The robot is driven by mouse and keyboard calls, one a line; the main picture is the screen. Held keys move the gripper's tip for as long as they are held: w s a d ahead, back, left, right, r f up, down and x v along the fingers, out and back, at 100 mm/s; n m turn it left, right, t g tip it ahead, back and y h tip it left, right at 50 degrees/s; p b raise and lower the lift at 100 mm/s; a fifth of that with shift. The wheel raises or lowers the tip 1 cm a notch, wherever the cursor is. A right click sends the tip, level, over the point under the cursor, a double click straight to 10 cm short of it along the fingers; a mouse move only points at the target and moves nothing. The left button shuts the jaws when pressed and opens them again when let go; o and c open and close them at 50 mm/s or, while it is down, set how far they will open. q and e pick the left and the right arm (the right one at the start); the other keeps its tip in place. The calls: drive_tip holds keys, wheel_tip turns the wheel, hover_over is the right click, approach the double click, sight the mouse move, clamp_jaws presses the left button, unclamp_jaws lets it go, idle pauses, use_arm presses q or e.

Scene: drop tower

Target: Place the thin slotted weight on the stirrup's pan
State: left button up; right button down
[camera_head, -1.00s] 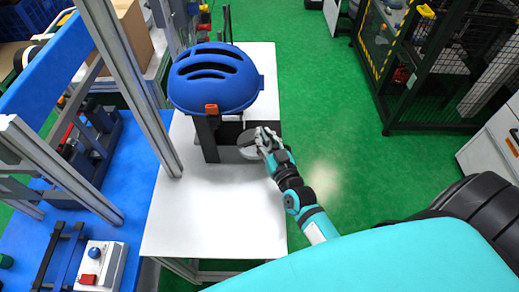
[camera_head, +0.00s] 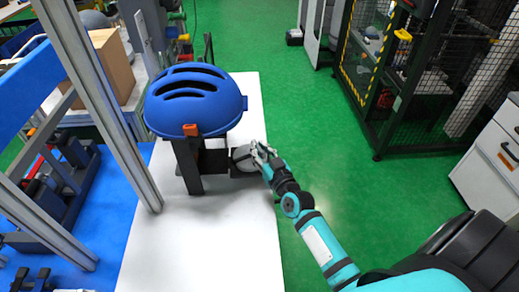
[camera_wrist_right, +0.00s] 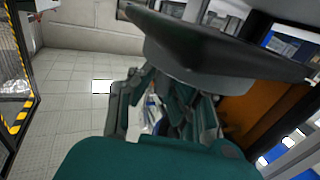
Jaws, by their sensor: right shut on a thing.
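My right gripper (camera_head: 262,153) is shut on a grey round weight (camera_head: 241,156), which shows just left of the fingers. It is at the right side of a dark upright frame (camera_head: 187,168) below a blue helmet (camera_head: 194,98). A dark flat part (camera_head: 214,163) extends right from the frame, toward and partly behind the weight. I cannot tell whether this is the stirrup's pan or whether the weight touches it. In the right wrist view, a large dark disc-like thing (camera_wrist_right: 215,50) is above the fingers (camera_wrist_right: 160,105); the weight's slot is not visible. My left gripper is not in view.
The white table (camera_head: 225,240) is clear in front of the frame. A metal post (camera_head: 95,110) and a blue bench (camera_head: 112,215) stand at left. The green floor (camera_head: 320,130) is open at right, with a dark mesh cage (camera_head: 410,90) beyond.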

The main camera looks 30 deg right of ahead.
drive_tip(key=shift+r, duration=0.25)
drive_tip(key=shift+f, duration=0.1)
drive_tip(key=c, duration=1.7)
unclamp_jaws()
drive_tip(key=shift+f, duration=0.25)
drive_tip(key=shift+c, duration=0.2)
drive_tip(key=o, duration=0.4)
drive_tip(key=shift+s, duration=0.1)
drive_tip(key=shift+r, duration=0.1)
drive_tip(key=s, duration=1.2)
drive_tip(key=shift+a, duration=0.4)
